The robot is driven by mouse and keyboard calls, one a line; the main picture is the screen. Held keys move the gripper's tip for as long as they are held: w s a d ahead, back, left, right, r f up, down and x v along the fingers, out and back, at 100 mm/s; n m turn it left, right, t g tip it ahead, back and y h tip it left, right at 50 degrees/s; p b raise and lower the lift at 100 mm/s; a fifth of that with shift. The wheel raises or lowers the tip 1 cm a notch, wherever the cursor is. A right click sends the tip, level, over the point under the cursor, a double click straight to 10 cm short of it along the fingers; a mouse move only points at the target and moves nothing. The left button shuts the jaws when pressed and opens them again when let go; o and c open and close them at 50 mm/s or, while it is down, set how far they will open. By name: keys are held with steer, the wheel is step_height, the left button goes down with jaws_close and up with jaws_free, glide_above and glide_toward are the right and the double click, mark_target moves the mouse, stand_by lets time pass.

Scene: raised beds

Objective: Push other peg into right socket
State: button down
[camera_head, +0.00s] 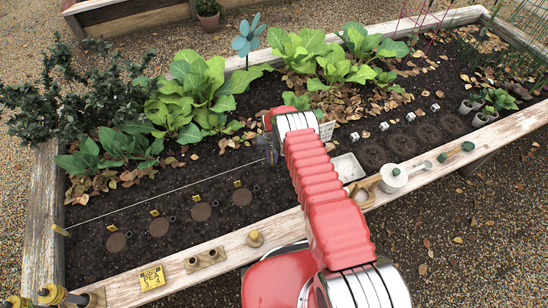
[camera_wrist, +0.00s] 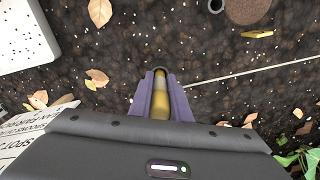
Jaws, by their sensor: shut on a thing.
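My gripper (camera_wrist: 160,88), with two purple fingers, is shut on a yellow-brown peg (camera_wrist: 161,96). The peg points away from the wrist camera over dark soil. A dark round ring (camera_wrist: 160,69) shows at its far end; I cannot tell whether this is the right socket or the peg's own tip. A pale string (camera_wrist: 250,71) runs off to the right from beside the fingers. In the head view the gripper (camera_head: 271,154) is low over the bed near the string's right end. The string (camera_head: 165,192) runs to a yellow peg (camera_head: 61,230) at the bed's left edge.
Brown discs (camera_head: 201,211), small dark rings and yellow tags lie in the soil in front of the string. A white tray (camera_head: 347,168) lies to the right of my gripper. Leafy plants (camera_head: 200,95) stand behind. A two-hole wooden block (camera_head: 205,260) sits on the front rim.

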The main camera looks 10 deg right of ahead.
steer(key=c, duration=1.6)
jaws_free()
steer(key=shift+o, duration=0.2)
steer(key=shift+r, duration=0.1)
steer(key=shift+r, duration=6.8)
